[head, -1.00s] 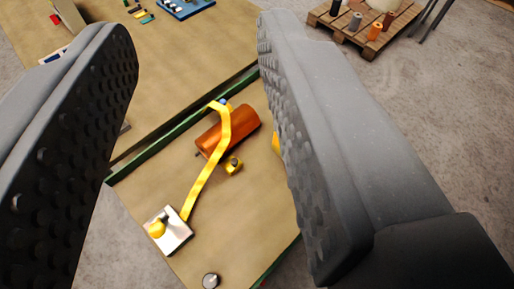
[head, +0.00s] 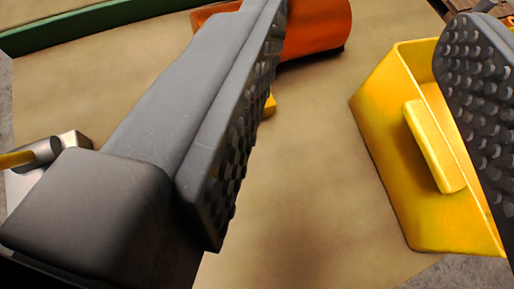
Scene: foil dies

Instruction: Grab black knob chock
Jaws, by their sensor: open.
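A small yellow piece (head: 270,104) shows at the right edge of my left finger, on the tan surface just in front of the orange cylinder (head: 318,30). It looks like part of the chock; the rest, with any black knob, is hidden behind the finger. My gripper (head: 362,50) is open, with nothing held between its dark studded fingers. The left finger crosses the middle-left of the view and covers part of the cylinder. The right finger is at the right edge, in front of a yellow bin.
The open yellow bin (head: 393,165) with a raised handle stands at the right. A metal block with a cylindrical part (head: 42,152) and a yellow strip is at the left edge. A green rail (head: 75,35) runs along the upper left.

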